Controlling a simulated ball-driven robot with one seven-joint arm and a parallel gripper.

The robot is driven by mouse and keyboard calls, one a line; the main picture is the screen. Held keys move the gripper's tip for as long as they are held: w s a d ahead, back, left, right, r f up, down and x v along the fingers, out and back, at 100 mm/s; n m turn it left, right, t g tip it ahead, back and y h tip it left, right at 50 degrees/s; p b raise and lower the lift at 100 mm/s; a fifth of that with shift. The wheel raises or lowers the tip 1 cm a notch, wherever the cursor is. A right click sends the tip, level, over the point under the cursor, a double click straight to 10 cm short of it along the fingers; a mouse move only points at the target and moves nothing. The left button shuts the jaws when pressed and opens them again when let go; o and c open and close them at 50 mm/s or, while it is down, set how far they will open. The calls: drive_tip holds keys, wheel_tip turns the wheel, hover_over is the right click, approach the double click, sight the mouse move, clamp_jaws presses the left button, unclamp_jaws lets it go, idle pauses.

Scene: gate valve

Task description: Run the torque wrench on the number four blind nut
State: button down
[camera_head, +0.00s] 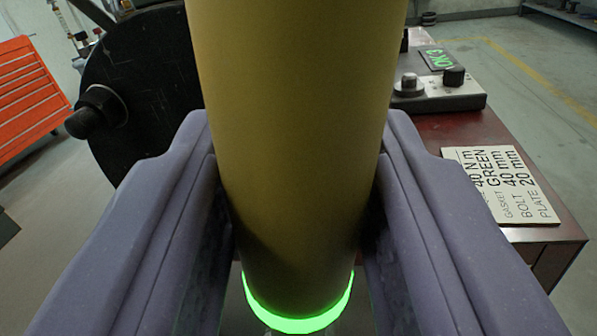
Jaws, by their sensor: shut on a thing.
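My gripper (295,185) is shut on a thick olive-yellow cylinder, which I take to be the torque wrench (295,90). It stands between the two purple-grey fingers, with its upper end out of the picture. A bright green glowing ring (297,318) circles its lower end. To the left is a black round plate, the blind (145,75), with a dark nut on a bolt (97,112) near its left edge. No number shows on this nut. The wrench hides the plate's right side. The working end of the wrench and any nut at it are not visible.
A dark red bench (440,130) stands at the right. It carries a grey control box (440,95) with knobs and a green-lit display (440,60), and a card (502,185) reading 40 N m, GREEN. A red drawer cabinet (28,90) is at far left. Floor is clear at far right.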

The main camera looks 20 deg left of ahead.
drive_tip(key=shift+w, duration=0.2)
drive_tip(key=shift+w+r+b, duration=0.1)
drive_tip(key=shift+w+b, duration=0.75)
drive_tip(key=shift+w, duration=0.8)
idle(0.3)
drive_tip(key=shift+w+d+r+b, duration=0.1)
drive_tip(key=shift+b, duration=0.55)
idle(0.8)
drive_tip(key=shift+b, duration=1.35)
idle(2.2)
idle(0.9)
